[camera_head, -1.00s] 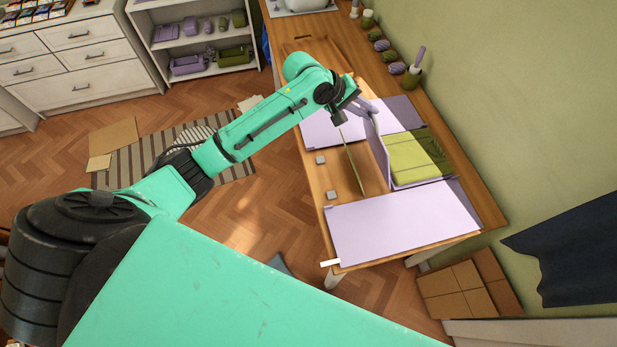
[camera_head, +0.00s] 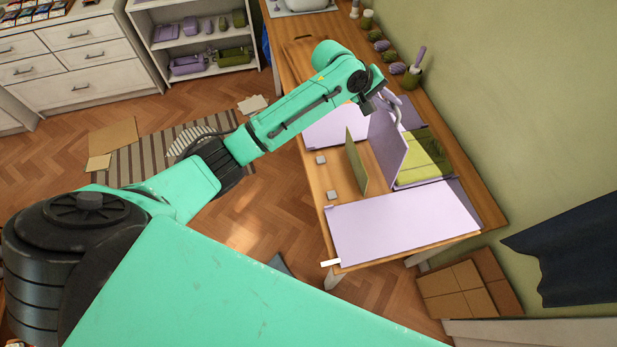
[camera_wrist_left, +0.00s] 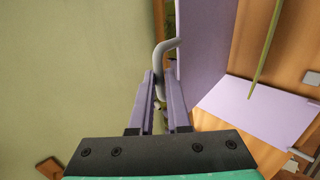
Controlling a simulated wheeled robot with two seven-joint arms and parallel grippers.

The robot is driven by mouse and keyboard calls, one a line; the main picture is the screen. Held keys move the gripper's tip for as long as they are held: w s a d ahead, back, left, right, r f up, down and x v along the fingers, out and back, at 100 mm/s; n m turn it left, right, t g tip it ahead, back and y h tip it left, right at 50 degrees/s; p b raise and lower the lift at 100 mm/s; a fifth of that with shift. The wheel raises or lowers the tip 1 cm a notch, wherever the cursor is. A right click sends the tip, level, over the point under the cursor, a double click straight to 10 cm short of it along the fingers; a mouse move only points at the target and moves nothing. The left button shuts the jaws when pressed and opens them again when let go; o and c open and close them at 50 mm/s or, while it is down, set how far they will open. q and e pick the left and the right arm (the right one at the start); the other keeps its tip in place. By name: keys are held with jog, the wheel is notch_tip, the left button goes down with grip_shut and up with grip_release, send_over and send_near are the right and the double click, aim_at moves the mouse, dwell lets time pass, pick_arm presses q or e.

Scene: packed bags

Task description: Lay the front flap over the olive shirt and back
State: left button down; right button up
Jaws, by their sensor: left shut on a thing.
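The olive shirt (camera_head: 425,165) lies folded flat on the lilac board, partly hidden behind the raised flap. The lilac flap (camera_head: 387,145) stands steeply beside the shirt, its upper edge by my left gripper; it also shows in the left wrist view (camera_wrist_left: 205,40). My left gripper (camera_head: 384,101) is shut on the grey curved handle (camera_wrist_left: 160,58) at the flap's upper edge. In the left wrist view its fingers (camera_wrist_left: 159,95) close around the handle's lower part. A thin olive panel (camera_head: 356,162) stands upright left of the flap. My right gripper is not in view.
Flat lilac panels lie at the near end (camera_head: 400,225) and far end (camera_head: 335,128) of the wooden table. Small grey blocks (camera_head: 331,196) sit on its left edge. Cardboard boxes (camera_head: 460,290) stand on the floor.

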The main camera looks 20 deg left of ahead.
pick_arm(q)
jog(key=w+d+b, duration=0.7)
jog(key=d, duration=0.2)
jog(key=shift+f, duration=0.3)
jog(key=shift+s, duration=0.1)
